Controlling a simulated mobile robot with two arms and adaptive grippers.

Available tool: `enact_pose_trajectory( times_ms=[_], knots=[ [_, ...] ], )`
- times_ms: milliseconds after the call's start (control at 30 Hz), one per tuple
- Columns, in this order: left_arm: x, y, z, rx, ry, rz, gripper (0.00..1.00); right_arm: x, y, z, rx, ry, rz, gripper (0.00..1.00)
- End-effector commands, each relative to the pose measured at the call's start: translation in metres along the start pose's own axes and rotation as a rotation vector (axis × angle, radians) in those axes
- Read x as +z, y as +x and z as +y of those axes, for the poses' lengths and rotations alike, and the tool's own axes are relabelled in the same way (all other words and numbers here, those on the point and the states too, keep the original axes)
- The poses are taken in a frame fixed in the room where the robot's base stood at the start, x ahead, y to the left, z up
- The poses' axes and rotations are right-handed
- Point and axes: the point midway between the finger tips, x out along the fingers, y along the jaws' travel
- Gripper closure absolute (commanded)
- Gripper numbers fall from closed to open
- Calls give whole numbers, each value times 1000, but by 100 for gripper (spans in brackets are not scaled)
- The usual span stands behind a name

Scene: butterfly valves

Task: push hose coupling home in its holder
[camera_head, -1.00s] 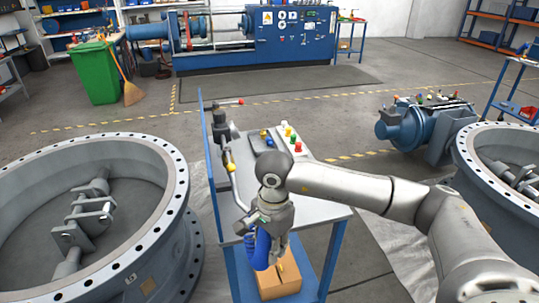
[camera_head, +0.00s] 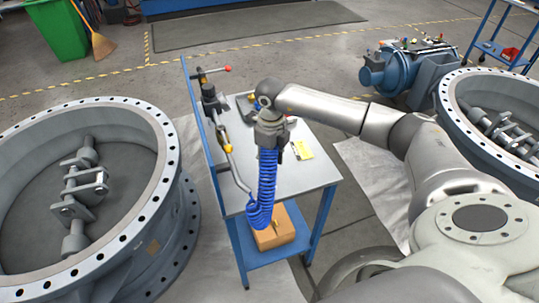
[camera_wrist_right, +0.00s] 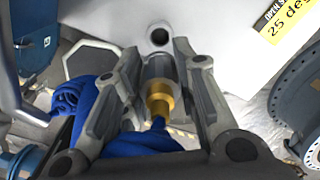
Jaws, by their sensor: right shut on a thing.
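The hose coupling, a silver cylinder with a brass collar (camera_wrist_right: 160,98), sits between the fingers of my right gripper (camera_wrist_right: 157,62) in the right wrist view. The gripper is shut on it. A blue coiled hose (camera_head: 267,180) hangs from it in the head view and crosses the table's front edge. In the wrist view a grey ring with a dark opening (camera_wrist_right: 159,37) lies just beyond the coupling's end. I cannot tell whether they touch. In the head view my right gripper (camera_head: 272,138) is over the table and its fingers are hidden. My left gripper is not in view.
Large valve rings stand left (camera_head: 150,215) and right (camera_head: 447,95).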

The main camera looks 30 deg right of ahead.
Motion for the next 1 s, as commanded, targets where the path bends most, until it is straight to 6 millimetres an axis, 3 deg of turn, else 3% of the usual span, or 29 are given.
enact_pose_trajectory(
  times_ms=[600,1000],
  knots=[
    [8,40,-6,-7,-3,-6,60,0,59,0,1,-4,-1,94],
    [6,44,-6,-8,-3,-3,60,0,64,0,0,-4,-1,94]
  ],
)
